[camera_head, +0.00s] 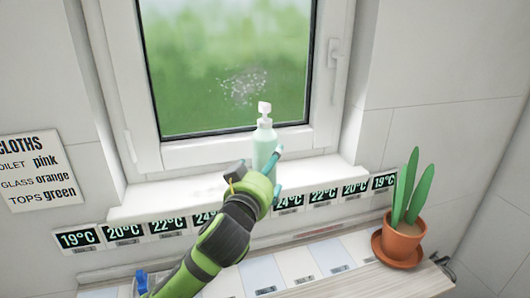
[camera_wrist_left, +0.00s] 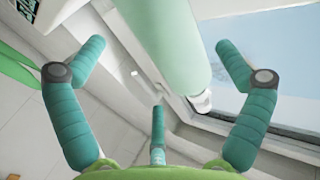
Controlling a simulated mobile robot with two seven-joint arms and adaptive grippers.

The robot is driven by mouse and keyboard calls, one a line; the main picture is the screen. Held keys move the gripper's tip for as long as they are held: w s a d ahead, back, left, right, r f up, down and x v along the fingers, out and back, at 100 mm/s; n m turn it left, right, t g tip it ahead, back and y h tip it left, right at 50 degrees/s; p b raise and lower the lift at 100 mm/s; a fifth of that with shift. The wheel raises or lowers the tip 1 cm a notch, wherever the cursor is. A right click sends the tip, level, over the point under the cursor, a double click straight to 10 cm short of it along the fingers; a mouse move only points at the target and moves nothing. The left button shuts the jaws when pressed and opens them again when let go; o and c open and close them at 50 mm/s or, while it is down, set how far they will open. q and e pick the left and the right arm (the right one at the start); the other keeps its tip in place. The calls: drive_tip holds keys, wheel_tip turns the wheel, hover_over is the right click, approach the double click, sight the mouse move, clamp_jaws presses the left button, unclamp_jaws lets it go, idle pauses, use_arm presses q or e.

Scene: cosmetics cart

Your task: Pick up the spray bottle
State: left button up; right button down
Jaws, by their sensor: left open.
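The spray bottle (camera_head: 264,140) is pale green with a white pump top. It stands upright on the white windowsill in front of the window. My left gripper (camera_head: 260,168) is at the lower part of the bottle, and its wrist hides the bottle's base. In the left wrist view the bottle (camera_wrist_left: 165,40) comes in from the top, between the two spread teal side fingers of the gripper (camera_wrist_left: 160,60). Gaps show on both sides, so the gripper is open. A third finger is at the bottom middle, below the bottle. My right gripper is not in view.
The windowsill (camera_head: 140,207) is narrow, with the window (camera_head: 225,60) close behind. A row of temperature labels (camera_head: 124,232) runs below it. A potted plant (camera_head: 402,242) stands at the right on a wooden surface. A sign (camera_head: 38,172) is on the left wall.

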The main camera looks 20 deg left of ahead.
sight(266, 160)
use_arm(q)
drive_tip(key=shift+w+a+r+p, duration=0.15)
drive_tip(key=shift+w+r+p, duration=0.45)
drive_tip(key=shift+w, duration=0.25)
drive_tip(key=shift+w+a+f+p, duration=0.15)
drive_tip(key=shift+w+p, duration=0.3)
drive_tip(key=shift+w, duration=0.7)
drive_tip(key=shift+w+f, duration=0.15)
drive_tip(key=shift+w, duration=0.2)
drive_tip(key=shift+w+f, duration=0.1)
drive_tip(key=shift+w, duration=0.05)
drive_tip(key=c, duration=1.5)
drive_tip(key=shift+r, duration=0.2)
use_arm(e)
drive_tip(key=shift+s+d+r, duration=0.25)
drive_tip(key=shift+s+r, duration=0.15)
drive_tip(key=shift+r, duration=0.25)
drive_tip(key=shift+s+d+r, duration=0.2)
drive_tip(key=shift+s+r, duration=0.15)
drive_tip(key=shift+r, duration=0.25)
